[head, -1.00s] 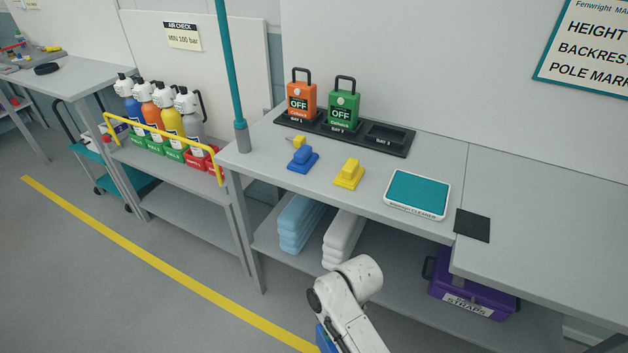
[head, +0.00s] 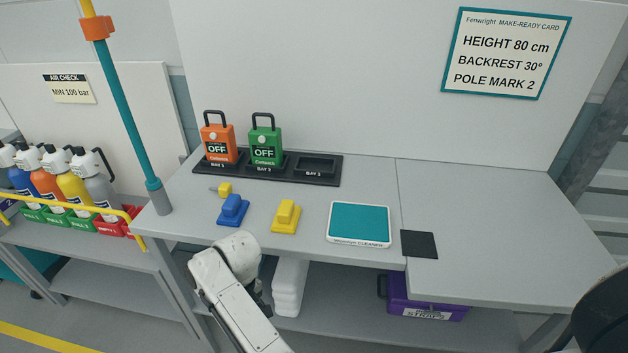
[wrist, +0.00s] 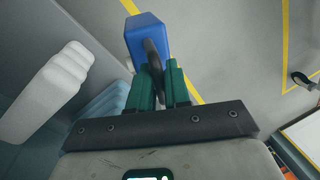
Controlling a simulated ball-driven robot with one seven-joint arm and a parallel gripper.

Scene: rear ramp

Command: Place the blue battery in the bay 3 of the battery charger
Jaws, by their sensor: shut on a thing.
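In the wrist view, my gripper (wrist: 160,84) has its green fingers shut on the dark handle of the blue battery (wrist: 148,36). The battery hangs beyond the fingertips, with floor behind it. In the head view, my arm reaches down in front of the bench, and the gripper and battery are hidden. The black battery charger (head: 334,180) lies at the back of the bench. Its left bay holds an orange battery (head: 218,145) and its middle bay a green battery (head: 265,150), both showing OFF. Bay 3 (head: 316,165), on the right, is empty.
A blue block (head: 232,212), a yellow block (head: 286,217) and a teal-topped cleaner pad (head: 359,222) lie in front of the charger. A black mat (head: 419,244) is further right. A teal pole (head: 125,110) rises at the bench's left end. A purple case (head: 428,295) sits below.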

